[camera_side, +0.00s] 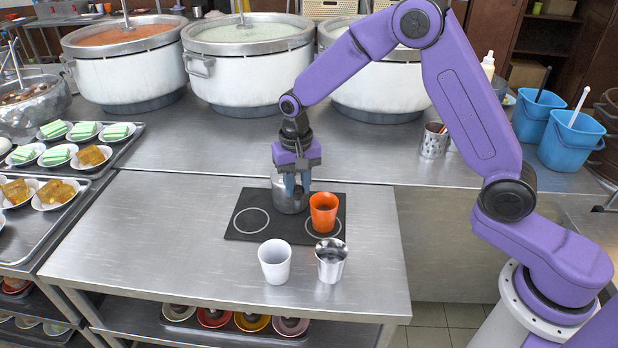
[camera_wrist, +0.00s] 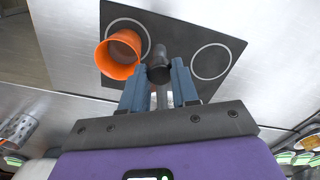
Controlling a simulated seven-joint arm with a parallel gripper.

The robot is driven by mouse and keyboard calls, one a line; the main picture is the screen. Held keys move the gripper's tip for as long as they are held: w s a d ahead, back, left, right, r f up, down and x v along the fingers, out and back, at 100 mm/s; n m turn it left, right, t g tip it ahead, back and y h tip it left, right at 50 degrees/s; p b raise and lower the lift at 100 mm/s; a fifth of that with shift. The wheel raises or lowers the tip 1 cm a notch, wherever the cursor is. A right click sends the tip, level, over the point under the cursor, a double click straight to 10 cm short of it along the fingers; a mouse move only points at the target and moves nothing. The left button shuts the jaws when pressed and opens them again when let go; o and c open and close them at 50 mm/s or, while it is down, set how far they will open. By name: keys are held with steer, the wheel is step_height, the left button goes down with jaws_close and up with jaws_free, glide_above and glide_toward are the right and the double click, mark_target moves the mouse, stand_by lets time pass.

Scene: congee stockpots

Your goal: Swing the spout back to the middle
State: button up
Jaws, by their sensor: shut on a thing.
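My gripper (camera_side: 292,183) points down over a black mat (camera_side: 258,236) with two white rings. A steel-coloured rounded body (camera_side: 291,203) stands at the mat's back edge, right below and behind my fingers. In the wrist view, my gripper (camera_wrist: 158,84) has a dark rounded piece (camera_wrist: 158,68) between its blue fingertips, with a thin metal part behind it. This looks like the spout; my fingers hide much of it. It lies between the two rings. An orange cup (camera_side: 323,213) stands on the right ring, and shows left in the wrist view (camera_wrist: 119,54). The left ring is empty.
A white cup (camera_side: 274,262) and a steel cup (camera_side: 331,261) stand in front of the mat. Large stockpots (camera_side: 249,62) line the back. A tray of small dishes (camera_side: 75,172) is at the left. The steel table is clear left of the mat.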

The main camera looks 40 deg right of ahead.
steer(key=shift+w+a, duration=0.4)
steer(key=shift+a, duration=0.3)
steer(key=shift+w+a, duration=0.65)
steer(key=shift+a, duration=0.1)
steer(key=o, duration=0.6)
steer(key=shift+c, duration=0.2)
step_height(320, 180, up, 7)
stand_by(0.4)
